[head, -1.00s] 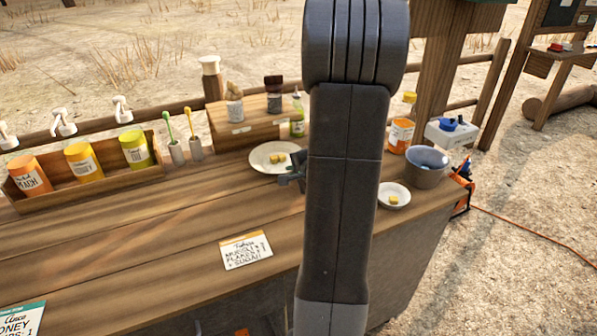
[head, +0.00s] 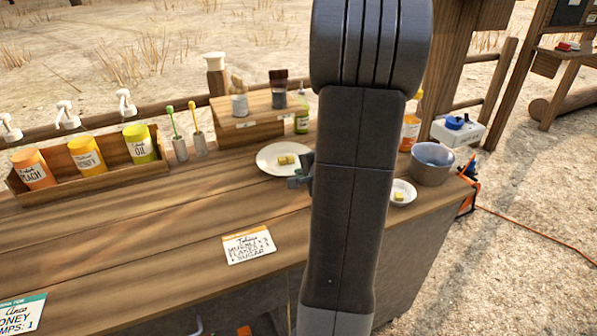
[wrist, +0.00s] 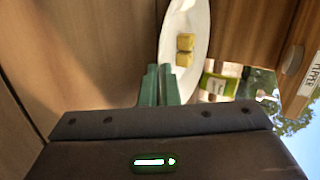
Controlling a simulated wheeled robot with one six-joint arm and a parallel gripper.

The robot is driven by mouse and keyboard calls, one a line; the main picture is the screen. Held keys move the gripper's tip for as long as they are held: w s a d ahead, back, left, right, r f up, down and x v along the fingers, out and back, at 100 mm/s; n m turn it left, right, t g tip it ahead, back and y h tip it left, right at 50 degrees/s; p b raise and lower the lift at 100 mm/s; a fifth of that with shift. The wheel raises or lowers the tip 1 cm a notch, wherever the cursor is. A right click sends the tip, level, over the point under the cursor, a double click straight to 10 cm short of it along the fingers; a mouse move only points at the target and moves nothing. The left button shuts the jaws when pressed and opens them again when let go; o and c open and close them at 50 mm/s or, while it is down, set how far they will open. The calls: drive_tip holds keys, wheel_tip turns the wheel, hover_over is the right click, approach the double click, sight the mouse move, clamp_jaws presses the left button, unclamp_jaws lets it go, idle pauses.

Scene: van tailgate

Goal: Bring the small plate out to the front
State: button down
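A white plate (head: 267,167) with yellow cubes on it lies at the back middle of the wooden counter, in front of the raised box. In the wrist view the plate (wrist: 198,40) shows as a narrow ellipse. My gripper (head: 301,171) is at its right front rim. In the wrist view my gripper's green fingers (wrist: 158,85) are close together, with the near edge of the plate at the gap between them. The exact contact is hidden. A smaller white dish (head: 408,198) with a yellow cube stands at the right counter edge, partly behind my arm.
A grey bucket (head: 432,165) stands behind the small dish. A wooden box (head: 245,125) with jars on it is behind the plate; a green-labelled bottle (head: 301,122) is close by. A jar rack (head: 60,195) is at left. The front counter is clear except for cards (head: 248,245).

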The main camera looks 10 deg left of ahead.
drive_tip(key=shift+s+d+b, duration=0.65)
drive_tip(key=shift+s+d, duration=0.85)
drive_tip(key=shift+s, duration=0.7)
drive_tip(key=shift+s+d+b, duration=0.65)
drive_tip(key=shift+s+d, duration=0.8)
drive_tip(key=shift+s, duration=0.7)
drive_tip(key=shift+s+d+b, duration=0.65)
drive_tip(key=shift+s+d, duration=0.85)
drive_tip(key=shift+s, duration=0.7)
drive_tip(key=c, duration=1.6)
unclamp_jaws()
drive_tip(key=shift+f, duration=0.1)
drive_tip(key=p+v, duration=0.1)
drive_tip(key=v, duration=1.3)
drive_tip(key=shift+p, duration=0.35)
drive_tip(key=shift+w, duration=0.1)
drive_tip(key=shift+b+x, duration=0.8)
drive_tip(key=shift+x, duration=5.75)
